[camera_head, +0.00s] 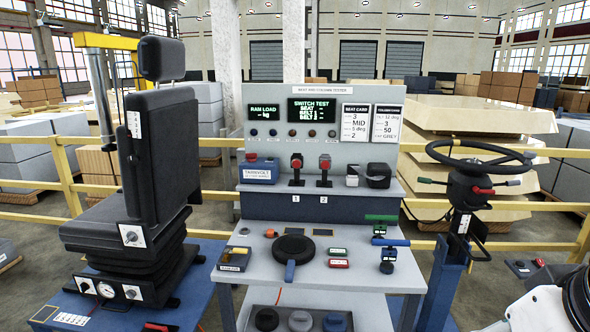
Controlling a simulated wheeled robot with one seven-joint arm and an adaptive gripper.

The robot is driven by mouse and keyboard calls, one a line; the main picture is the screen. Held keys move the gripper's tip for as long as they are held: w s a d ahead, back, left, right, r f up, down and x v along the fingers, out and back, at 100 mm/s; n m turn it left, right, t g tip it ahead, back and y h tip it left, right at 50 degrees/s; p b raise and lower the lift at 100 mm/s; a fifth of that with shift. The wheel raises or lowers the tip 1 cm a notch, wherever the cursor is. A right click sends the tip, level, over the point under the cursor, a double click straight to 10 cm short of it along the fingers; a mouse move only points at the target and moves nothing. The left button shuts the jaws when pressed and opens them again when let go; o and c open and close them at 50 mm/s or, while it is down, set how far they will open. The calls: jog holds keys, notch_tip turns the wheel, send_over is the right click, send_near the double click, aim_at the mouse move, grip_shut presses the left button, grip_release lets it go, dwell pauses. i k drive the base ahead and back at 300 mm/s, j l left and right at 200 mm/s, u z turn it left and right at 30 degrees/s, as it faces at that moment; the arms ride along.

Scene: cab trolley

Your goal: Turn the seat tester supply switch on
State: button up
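The seat and column tester (256,101) stands in the middle of the view, with a grey upright panel above a shelf and bench. Its left display (264,111) reads "RAM LOAD -- kg" and its right display (313,110) reads "SWITCH TEST", both lit green. A blue supply box (259,172) with red and black tops sits at the shelf's left. I cannot tell which control is the supply switch, or its position. My gripper is not in view.
Two red-topped levers (296,163) (325,164) stand on the shelf above labels 1 and 2. A black seat (153,150) is left, a steering wheel (478,155) right. The bench (262,262) holds a round black pad and small items. Part of my arm shows lower right.

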aim_at(252, 157)
jog(key=i+j+u, duration=0.25)
jog(key=i, duration=0.5)
jog(key=i+u, duration=0.25)
jog(key=i, duration=0.5)
